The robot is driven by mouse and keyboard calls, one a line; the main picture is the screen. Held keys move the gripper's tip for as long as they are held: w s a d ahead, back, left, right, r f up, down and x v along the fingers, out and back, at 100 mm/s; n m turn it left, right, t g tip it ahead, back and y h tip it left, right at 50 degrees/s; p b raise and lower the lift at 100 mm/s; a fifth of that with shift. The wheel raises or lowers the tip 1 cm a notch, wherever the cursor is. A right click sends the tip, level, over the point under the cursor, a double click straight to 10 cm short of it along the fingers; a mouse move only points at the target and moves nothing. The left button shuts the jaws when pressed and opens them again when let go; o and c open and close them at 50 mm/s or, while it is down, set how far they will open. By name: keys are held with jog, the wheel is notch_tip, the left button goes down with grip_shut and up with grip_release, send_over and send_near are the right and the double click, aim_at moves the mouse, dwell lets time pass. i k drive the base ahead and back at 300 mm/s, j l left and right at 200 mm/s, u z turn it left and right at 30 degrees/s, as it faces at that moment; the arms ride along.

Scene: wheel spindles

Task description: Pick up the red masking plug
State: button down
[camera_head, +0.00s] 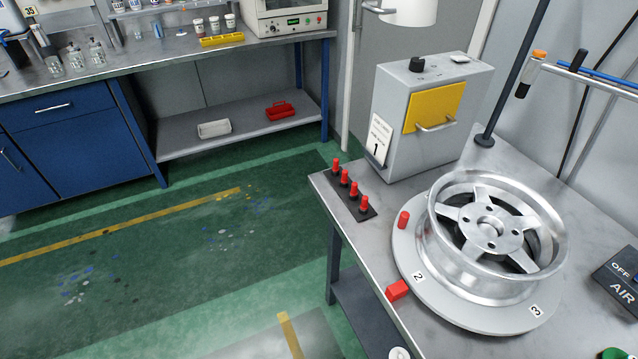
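Several red masking plugs (354,189) stand upright in a row on a black strip (371,214) at the left edge of the metal table. Another red plug-like piece (403,220) is on the pale round plate under the wheel, close to the wheel's left side. A red block (397,290) sits at the plate's lower left edge. The silver spoked wheel (490,229) lies face up on this numbered plate (448,300). My gripper is not in view.
A grey box with a yellow door (434,106) stands behind the plugs. A dark pole (512,75) rises behind the wheel. An AIR switch box (622,280) is at the right. A blue workbench (70,130) stands at the far left. Green floor (190,235) lies open between.

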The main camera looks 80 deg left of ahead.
aim_at(364, 206)
jog(key=u, duration=1.65)
